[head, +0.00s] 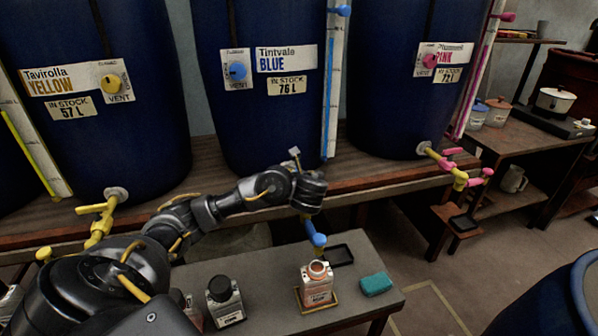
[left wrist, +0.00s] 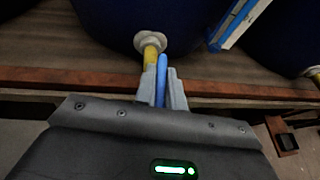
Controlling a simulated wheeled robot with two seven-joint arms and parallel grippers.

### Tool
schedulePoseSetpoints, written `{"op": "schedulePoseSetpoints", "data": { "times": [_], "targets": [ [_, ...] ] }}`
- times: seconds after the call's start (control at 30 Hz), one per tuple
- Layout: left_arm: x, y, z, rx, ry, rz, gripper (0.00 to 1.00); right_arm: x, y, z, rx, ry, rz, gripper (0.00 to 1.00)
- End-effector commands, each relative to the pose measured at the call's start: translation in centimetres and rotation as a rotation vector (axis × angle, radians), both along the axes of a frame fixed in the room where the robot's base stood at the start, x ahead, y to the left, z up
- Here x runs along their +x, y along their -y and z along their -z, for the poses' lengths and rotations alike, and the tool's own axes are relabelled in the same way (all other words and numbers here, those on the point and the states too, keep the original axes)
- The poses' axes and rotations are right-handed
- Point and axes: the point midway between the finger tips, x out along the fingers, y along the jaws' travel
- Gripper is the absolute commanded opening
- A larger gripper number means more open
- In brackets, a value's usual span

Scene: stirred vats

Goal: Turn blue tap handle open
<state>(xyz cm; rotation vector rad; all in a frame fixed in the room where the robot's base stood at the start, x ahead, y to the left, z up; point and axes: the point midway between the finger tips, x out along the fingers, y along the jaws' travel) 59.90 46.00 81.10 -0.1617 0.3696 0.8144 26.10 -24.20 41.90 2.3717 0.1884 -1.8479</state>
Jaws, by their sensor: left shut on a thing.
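The blue vat (head: 270,120) stands in the middle of the shelf, labelled Tintvale BLUE. My left gripper (head: 308,192) is in front of its base and hides most of the tap in the head view. In the left wrist view, the blue tap handle (left wrist: 161,80) sits between the two grey fingers of my left gripper (left wrist: 165,90), which are shut on it. The yellow tap stem (left wrist: 150,55) comes out of a pale collar behind it. The tap's blue lower end (head: 316,236) shows below the gripper, above an open-topped bottle (head: 317,284). My right gripper is out of view.
A yellow vat (head: 100,130) stands left and a pink vat (head: 400,110) right, each with a tap. The low grey bench (head: 270,270) also holds a dark-capped bottle (head: 224,302), a teal sponge (head: 376,284) and a black tray (head: 339,255).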

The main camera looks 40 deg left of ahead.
Motion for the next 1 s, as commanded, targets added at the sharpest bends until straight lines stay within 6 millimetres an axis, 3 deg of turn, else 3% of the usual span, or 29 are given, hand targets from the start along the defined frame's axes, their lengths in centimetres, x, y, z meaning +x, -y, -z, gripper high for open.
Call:
{"op": "schedulePoseSetpoints", "data": {
  "times": [0.37, 0.87, 0.9, 1.0],
  "targets": [
    [-0.1, -0.1, 0.0, 0.001, -0.003, -0.140, 0.00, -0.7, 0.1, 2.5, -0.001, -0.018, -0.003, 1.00],
    [-0.1, -0.2, 0.1, 0.002, -0.002, -0.160, 0.00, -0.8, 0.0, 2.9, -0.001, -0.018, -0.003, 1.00],
    [-0.1, -0.2, 0.1, 0.002, -0.002, -0.160, 0.14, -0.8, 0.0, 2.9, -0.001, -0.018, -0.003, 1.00],
    [-0.1, -0.2, 0.1, 0.002, -0.002, -0.158, 0.27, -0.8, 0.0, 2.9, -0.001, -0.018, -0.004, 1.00]
  ]
}}
